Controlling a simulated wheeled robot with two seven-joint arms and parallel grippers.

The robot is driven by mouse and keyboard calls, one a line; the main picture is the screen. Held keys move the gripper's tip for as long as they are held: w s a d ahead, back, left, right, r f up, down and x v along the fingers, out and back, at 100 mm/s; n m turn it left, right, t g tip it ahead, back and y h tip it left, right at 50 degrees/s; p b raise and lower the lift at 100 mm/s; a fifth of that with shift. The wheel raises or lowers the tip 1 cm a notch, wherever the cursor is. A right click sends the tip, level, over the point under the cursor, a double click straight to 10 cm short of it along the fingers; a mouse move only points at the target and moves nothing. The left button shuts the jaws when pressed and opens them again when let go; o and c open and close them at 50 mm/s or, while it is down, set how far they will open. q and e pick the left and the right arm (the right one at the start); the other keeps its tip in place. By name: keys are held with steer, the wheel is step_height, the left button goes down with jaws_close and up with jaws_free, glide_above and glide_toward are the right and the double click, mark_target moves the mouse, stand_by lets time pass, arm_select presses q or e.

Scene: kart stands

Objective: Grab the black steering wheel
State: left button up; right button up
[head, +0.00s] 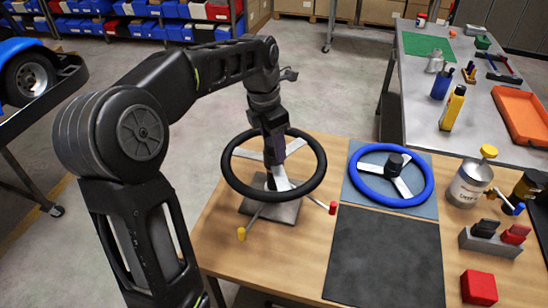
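The black steering wheel (315,188) with pale spokes sits on a grey stand (262,208) at the left of the wooden table. My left gripper (278,178) points down inside the wheel's rim, at or just above its hub. The gripper and arm cover the hub, so I cannot tell whether the fingers touch it or are open. A blue steering wheel (365,188) lies on a blue-grey mat to the right. My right gripper is not in view.
The stand has levers with a yellow knob (241,233) and a red knob (333,208). A black mat (385,265) covers the table's front middle. A paint can (468,184), a grey holder (490,241) and a red block (478,288) stand at right.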

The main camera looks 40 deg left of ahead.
arm_select(q)
jaws_close()
steer(key=shift+r, duration=0.2)
stand_by(0.6)
steer(key=shift+w+r, duration=0.1)
steer(key=shift+r, duration=0.2)
step_height(320, 180, up, 4)
step_height(320, 180, up, 5)
steer(key=shift+f+p, duration=0.2)
steer(key=shift+p, duration=0.75)
steer(key=shift+r+p, duration=0.3)
